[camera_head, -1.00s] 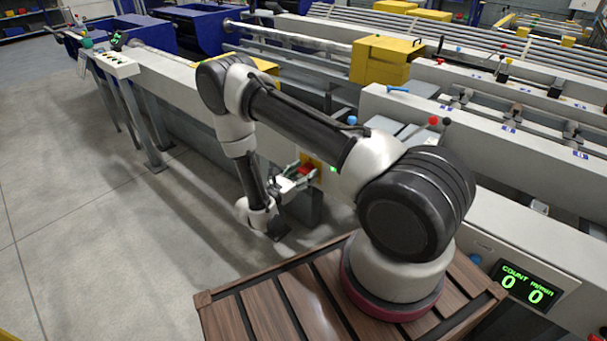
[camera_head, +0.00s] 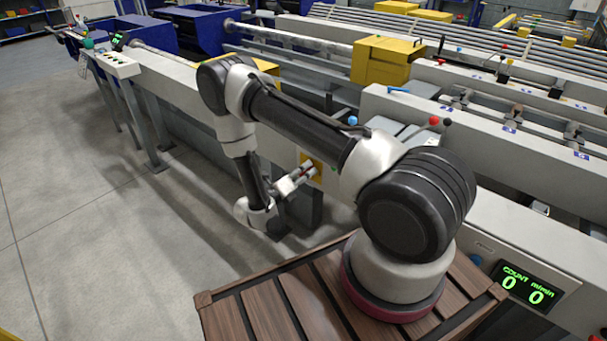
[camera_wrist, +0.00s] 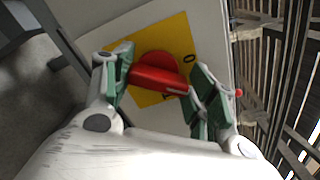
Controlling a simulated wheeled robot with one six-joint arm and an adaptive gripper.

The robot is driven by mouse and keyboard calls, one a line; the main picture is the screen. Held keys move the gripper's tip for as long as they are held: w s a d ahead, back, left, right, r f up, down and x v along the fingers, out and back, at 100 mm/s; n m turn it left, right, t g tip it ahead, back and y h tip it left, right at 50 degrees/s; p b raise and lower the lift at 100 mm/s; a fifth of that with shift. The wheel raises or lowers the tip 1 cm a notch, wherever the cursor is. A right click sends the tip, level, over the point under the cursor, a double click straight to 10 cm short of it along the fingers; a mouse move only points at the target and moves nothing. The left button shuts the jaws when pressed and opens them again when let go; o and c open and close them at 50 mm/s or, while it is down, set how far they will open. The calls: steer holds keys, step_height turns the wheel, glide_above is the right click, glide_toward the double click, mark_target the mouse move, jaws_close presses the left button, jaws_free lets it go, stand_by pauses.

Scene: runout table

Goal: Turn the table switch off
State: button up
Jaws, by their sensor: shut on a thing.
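The table switch is a red rotary handle (camera_wrist: 157,79) on a yellow plate (camera_wrist: 180,35), in the middle of the wrist view. A black O mark shows to the right of the handle, and another dark mark is partly hidden below it. My gripper (camera_wrist: 163,68) has its green-padded fingers at the two ends of the handle and is shut on it. In the head view, my gripper (camera_head: 309,171) is at the yellow plate (camera_head: 317,164) on the side of the grey table; the handle is mostly hidden there.
The long grey table beam (camera_head: 180,88) runs to the back left, with a small button box (camera_head: 118,65) beside it. A display (camera_head: 524,287) reads 0 and 0 at the right. A yellow box (camera_head: 381,60) stands behind. Open floor (camera_head: 90,220) lies to the left.

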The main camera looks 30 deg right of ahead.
steer(key=n, duration=0.3)
steer(key=shift+w+a+n, duration=0.1)
steer(key=shift+n, duration=0.2)
steer(key=shift+f+n, duration=0.1)
steer(key=shift+n, duration=1.8)
steer(key=o, duration=1)
steer(key=v, duration=1.2)
steer(key=shift+f, duration=0.1)
